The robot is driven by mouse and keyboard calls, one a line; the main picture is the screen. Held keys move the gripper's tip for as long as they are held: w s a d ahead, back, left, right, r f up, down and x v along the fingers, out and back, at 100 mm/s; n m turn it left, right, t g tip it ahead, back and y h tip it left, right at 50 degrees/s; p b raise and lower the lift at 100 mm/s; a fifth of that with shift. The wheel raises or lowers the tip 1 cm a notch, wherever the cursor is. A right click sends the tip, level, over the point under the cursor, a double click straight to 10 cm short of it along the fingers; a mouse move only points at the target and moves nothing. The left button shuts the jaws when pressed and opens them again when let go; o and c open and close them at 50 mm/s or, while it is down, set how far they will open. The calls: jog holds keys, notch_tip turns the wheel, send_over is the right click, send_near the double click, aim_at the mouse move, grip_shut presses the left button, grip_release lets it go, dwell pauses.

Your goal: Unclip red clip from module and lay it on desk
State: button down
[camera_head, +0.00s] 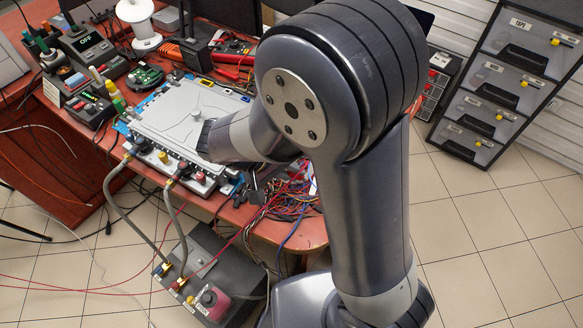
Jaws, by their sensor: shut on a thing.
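The module (165,125) is a pale flat plate with a round knob on top, lying on the red-brown desk (236,213). Its front edge carries a row of fittings with dark, yellow and red caps. A red cap (200,177) shows on this edge; I cannot tell if it is the red clip. My arm crosses the right end of the module.
Two grey hoses run from the module's front edge down to a dark coolant unit (212,275) on the floor. Tangled coloured wires (290,203) cover the desk's right front. Instruments and tools crowd the left and back. A drawer cabinet (510,80) stands back right.

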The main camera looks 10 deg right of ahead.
jog(key=shift+f, duration=0.65)
jog(key=c, duration=1.3)
grip_release()
jog(key=shift+c, duration=0.2)
jog(key=shift+r, duration=0.1)
jog(key=v, duration=1)
jog(key=shift+a+r+p, duration=0.25)
jog(key=shift+p, duration=0.1)
jog(key=shift+d+f, duration=0.1)
jog(key=shift+b+x, duration=0.45)
jog(key=shift+x, duration=3.9)
